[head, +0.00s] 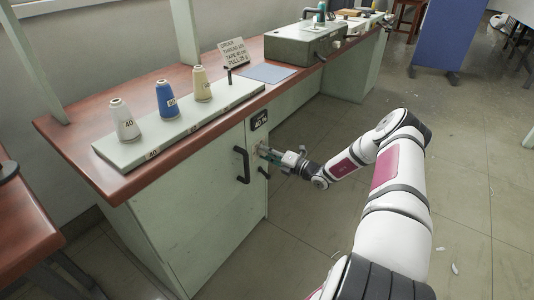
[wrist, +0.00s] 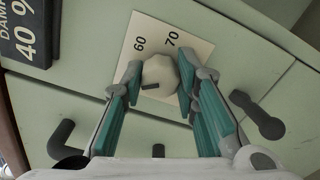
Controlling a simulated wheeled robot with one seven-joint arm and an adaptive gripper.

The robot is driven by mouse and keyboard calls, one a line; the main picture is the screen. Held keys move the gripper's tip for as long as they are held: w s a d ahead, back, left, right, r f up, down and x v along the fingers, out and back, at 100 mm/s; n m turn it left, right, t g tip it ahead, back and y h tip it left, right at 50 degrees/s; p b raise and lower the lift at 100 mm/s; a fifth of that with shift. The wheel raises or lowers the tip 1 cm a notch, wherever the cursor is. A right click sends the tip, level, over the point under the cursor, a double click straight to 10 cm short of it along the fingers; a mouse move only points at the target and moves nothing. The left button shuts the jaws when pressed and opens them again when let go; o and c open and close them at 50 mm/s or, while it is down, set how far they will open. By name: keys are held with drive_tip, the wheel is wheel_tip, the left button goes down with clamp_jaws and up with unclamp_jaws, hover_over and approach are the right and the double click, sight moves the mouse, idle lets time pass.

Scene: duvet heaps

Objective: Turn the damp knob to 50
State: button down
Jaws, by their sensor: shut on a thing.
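The damp knob (wrist: 160,76) is a round off-white knob with a dark pointer mark, on a cream dial plate (wrist: 187,32) on the pale green cabinet front. The plate shows 60 and 70; the rest of its scale is hidden. A dark display (wrist: 27,30) beside it reads DAMP 40 %; it also shows in the head view (head: 259,121). My gripper (wrist: 158,84) has its teal fingers on both sides of the knob and is shut on it. The mark points toward the lower left in the wrist view. In the head view my gripper (head: 267,153) reaches the cabinet's right side.
Black handles (head: 241,165) stick out from the cabinet close to my gripper. White, blue and yellow cones (head: 164,101) stand on a pale board on the wooden top. The floor (head: 480,200) to the right is mostly open.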

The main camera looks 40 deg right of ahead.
drive_tip(key=shift+m, duration=0.3)
drive_tip(key=c, duration=1.2)
unclamp_jaws()
drive_tip(key=shift+c, duration=0.2)
drive_tip(key=shift+d, duration=0.1)
drive_tip(key=v, duration=1.2)
drive_tip(key=shift+w, duration=0.1)
